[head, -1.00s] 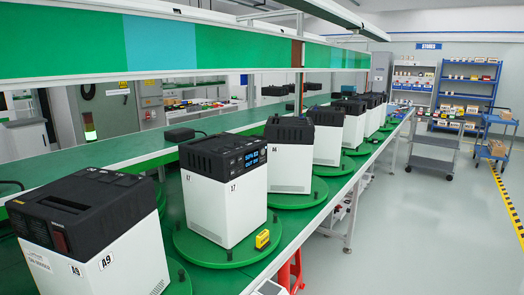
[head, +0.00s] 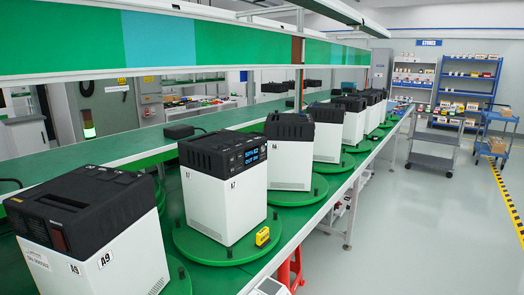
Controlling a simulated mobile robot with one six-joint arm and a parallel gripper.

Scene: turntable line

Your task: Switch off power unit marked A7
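The power unit marked A7 (head: 222,200) is a white box with a black top, standing upright on a round green turntable (head: 190,246) left of the picture's middle. A small blue display (head: 251,155) is lit on the black panel at its upper right side. Its text is too small to read surely, and I cannot make out a power switch. A small yellow block (head: 262,237) sits on the turntable in front of the unit. My gripper is not in view.
A similar unit marked A9 (head: 105,262) stands close at the left front. Another unit (head: 291,160) and several more stand behind in a row along the green bench. A green overhead panel (head: 240,45) spans above.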

